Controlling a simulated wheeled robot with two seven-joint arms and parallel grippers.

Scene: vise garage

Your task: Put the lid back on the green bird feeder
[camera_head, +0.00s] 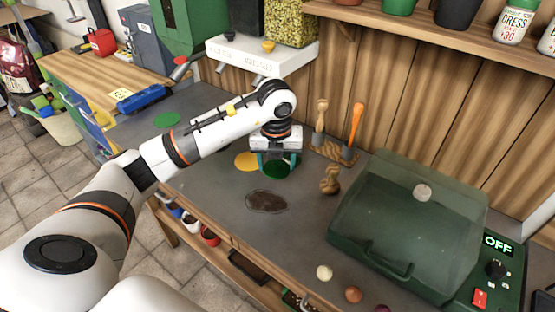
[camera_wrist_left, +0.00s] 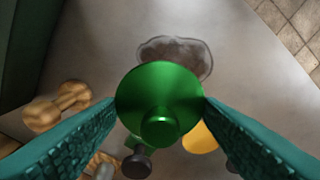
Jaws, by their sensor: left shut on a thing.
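My left gripper (camera_head: 277,163) is over the bench, its teal fingers pointing down on either side of a green round lid (camera_head: 277,169). My right gripper is not in view.
A yellow disc (camera_head: 246,161) and a dark brown patch (camera_head: 267,201) lie near the gripper. A green lidded box (camera_head: 410,225) fills the right. Another green disc (camera_head: 167,119) lies at the left.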

